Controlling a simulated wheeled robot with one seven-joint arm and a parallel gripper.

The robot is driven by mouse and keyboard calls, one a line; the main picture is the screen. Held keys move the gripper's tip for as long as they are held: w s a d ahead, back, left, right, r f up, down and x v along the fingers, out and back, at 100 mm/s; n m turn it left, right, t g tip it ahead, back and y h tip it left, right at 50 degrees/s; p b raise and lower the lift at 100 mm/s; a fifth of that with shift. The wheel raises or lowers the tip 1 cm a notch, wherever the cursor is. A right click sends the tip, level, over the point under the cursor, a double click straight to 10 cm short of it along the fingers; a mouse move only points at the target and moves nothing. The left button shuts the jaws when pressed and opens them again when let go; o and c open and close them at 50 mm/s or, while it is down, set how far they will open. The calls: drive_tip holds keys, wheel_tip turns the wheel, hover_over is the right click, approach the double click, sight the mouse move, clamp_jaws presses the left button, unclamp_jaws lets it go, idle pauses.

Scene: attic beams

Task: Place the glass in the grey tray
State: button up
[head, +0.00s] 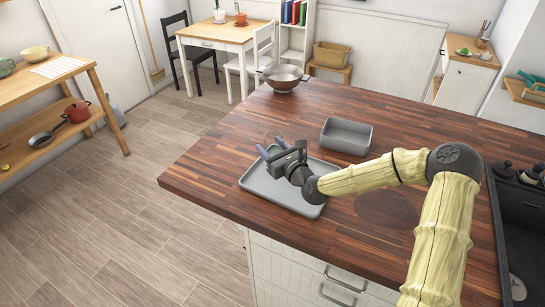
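The grey tray (258,190) is flat and low-rimmed and lies on the wooden counter near its left edge. A faint clear, greenish outline, which looks like the glass (269,139), shows at the fingertips. The gripper hides its lower part, so I cannot tell whether it rests on the tray or is held above it, nor whether the fingers press on it.
A deeper grey box (346,136) stands on the counter right of the tray. A metal pan (284,78) is at the counter's far corner. A dark sink (520,215) is at the right. The counter (220,150) left of the tray is clear.

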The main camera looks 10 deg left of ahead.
drive_tip(key=shift+f, duration=1.8)
drive_tip(key=shift+f, duration=0.1)
drive_tip(key=o, duration=1.1)
drive_tip(key=shift+o, duration=0.2)
drive_tip(key=shift+b+v, duration=0.5)
drive_tip(key=shift+v, duration=3.25)
